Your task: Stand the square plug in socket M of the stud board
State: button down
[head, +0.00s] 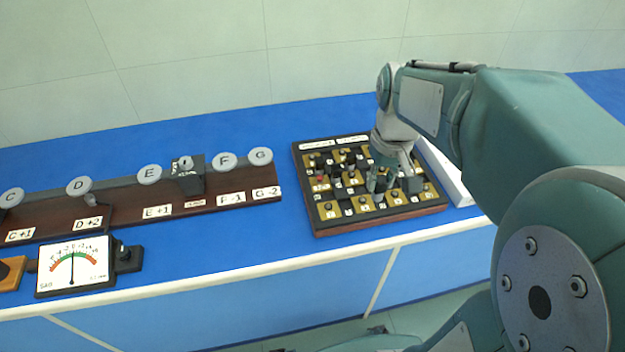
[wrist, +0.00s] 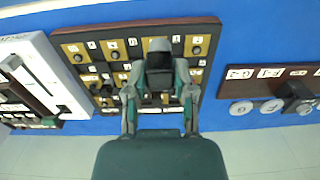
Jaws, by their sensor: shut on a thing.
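The stud board (head: 320,228) lies on the blue bench, a dark wooden-edged board with rows of brass plates, dark studs and small white letter labels. It fills the upper middle of the wrist view (wrist: 205,28). My gripper (head: 393,184) is over the board's right front part. In the wrist view my gripper (wrist: 159,85) is shut on a grey and black block, which I take for the square plug (wrist: 159,62). The plug hides the plates behind it. I cannot tell whether it touches the board. Socket M's label is too small to read.
Left of the board is a rail (head: 120,220) with grey discs C to G and a dark slider (head: 187,178). A dial meter (head: 75,266) stands in front of it. A white box (head: 443,172) lies close by the board's right side. Blue bench is bare between rail and board.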

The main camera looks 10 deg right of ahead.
jog(key=w+a+f, duration=0.2)
jog(key=w, duration=0.1)
jog(key=w+a+f, duration=0.2)
jog(key=w+a, duration=0.1)
jog(key=w+a+f, duration=0.2)
jog(key=w, duration=0.1)
jog(key=shift+a+f, duration=0.2)
jog(key=w+d+f, duration=0.2)
jog(key=shift+f, duration=0.35)
jog(key=f, duration=0.1)
jog(key=a+f, duration=0.1)
jog(key=f, duration=0.1)
jog(key=shift+a+f, duration=0.1)
jog(key=shift+a, duration=0.4)
jog(key=shift+c, duration=2.3)
grip_release()
jog(key=shift+d, duration=0.6)
notch_tip(320, 180, up, 12)
jog(key=f, duration=0.1)
jog(key=s+r+t, duration=0.2)
jog(key=s+r, duration=0.1)
jog(key=s, duration=0.7)
jog(key=s+r+t, duration=0.3)
jog(key=s, duration=0.8)
jog(key=shift+a+t, duration=0.25)
jog(key=shift+t, duration=0.05)
